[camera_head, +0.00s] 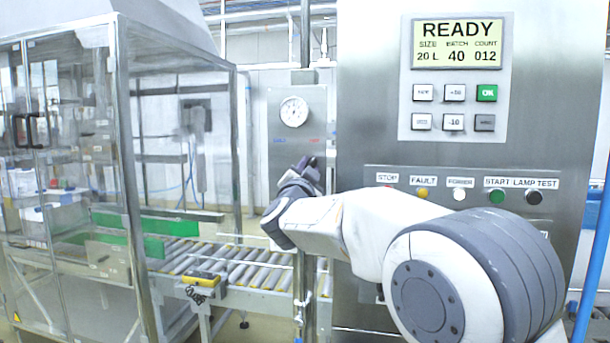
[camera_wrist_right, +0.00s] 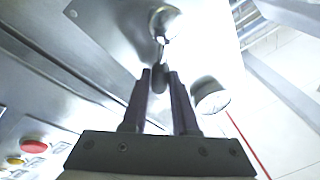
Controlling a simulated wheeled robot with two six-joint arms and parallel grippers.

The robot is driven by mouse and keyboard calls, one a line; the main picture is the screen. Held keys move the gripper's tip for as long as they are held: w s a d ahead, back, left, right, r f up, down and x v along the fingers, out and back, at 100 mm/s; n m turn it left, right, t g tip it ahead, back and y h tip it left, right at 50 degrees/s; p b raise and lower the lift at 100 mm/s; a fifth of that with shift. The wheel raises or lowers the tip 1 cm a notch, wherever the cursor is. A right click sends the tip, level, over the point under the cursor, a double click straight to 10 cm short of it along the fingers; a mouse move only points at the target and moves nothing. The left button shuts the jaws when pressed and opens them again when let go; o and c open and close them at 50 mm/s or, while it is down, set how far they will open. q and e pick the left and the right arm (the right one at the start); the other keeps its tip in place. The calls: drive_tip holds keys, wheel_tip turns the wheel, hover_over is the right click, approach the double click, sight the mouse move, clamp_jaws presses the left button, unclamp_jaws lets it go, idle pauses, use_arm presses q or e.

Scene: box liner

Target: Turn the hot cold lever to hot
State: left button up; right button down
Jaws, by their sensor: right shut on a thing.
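The steel panel (camera_head: 277,160) left of the control cabinet carries a round white dial (camera_head: 294,112), with small coloured marks below it. My right gripper (camera_head: 310,168) is in front of this panel, below the dial. In the right wrist view, my right gripper (camera_wrist_right: 160,76) is shut on the dark lever (camera_wrist_right: 159,80), which hangs from a shiny round metal hub (camera_wrist_right: 165,20). In the head view the lever is hidden behind my gripper, so its setting cannot be told there. My left gripper is not in view.
The control cabinet (camera_head: 365,75) with a READY display (camera_head: 457,44) and a row of buttons stands right of the panel. A roller conveyor (camera_head: 235,265) runs below, from a clear-walled enclosure (camera_head: 60,170) at left. A blue pipe (camera_head: 594,265) stands at far right.

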drive_tip(key=shift+f, duration=0.2)
idle(0.3)
drive_tip(key=c, duration=0.7)
unclamp_jaws()
drive_tip(key=b+v, duration=0.3)
drive_tip(key=v, duration=0.7)
drive_tip(key=shift+s+f, duration=0.1)
drive_tip(key=shift+s, duration=0.15)
